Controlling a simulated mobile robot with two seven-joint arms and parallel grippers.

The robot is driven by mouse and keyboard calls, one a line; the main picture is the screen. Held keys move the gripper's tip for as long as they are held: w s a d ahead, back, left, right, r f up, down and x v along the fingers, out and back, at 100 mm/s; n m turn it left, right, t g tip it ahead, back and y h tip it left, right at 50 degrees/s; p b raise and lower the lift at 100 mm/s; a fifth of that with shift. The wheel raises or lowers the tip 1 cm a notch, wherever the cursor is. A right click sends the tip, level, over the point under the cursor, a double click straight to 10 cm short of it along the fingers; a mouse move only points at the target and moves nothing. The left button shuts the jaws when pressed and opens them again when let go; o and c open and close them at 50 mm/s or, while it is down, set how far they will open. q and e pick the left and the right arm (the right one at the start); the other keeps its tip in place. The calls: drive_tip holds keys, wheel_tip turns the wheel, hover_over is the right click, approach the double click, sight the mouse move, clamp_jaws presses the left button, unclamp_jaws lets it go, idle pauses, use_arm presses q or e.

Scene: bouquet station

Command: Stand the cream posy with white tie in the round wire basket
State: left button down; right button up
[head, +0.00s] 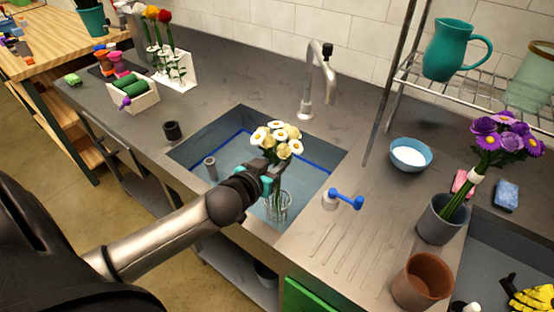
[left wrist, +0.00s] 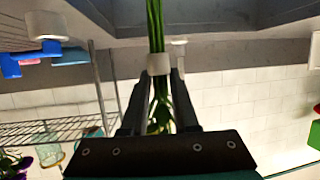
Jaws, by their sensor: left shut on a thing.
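The cream posy (head: 277,138), with cream and white flowers, is held upright over the sink. My left gripper (head: 265,178) is shut on it; in the left wrist view its fingers (left wrist: 160,82) close around the white tie (left wrist: 159,66), and the green stems (left wrist: 155,25) run out past them. The round wire basket (head: 279,208) stands in the sink, just below and beside the gripper. Its near part shows; the gripper hides some of its rim. I cannot tell whether the stem ends are inside it. My right gripper is not in view.
The sink (head: 190,152) holds a small grey cylinder (head: 210,168). A grey pot with purple flowers (head: 440,220) and a brown pot (head: 421,283) stand further right.

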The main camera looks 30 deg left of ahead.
use_arm(q)
drive_tip(key=shift+f, duration=0.4)
drive_tip(key=shift+f+b, duration=1.85)
drive_tip(key=shift+f, duration=0.55)
unclamp_jaws()
idle(0.7)
drive_tip(key=shift+p+v, duration=1.6)
drive_tip(key=shift+v, duration=0.9)
drive_tip(key=shift+s, duration=0.1)
drive_tip(key=shift+p+v, duration=1.4)
drive_tip(key=shift+v, duration=1)
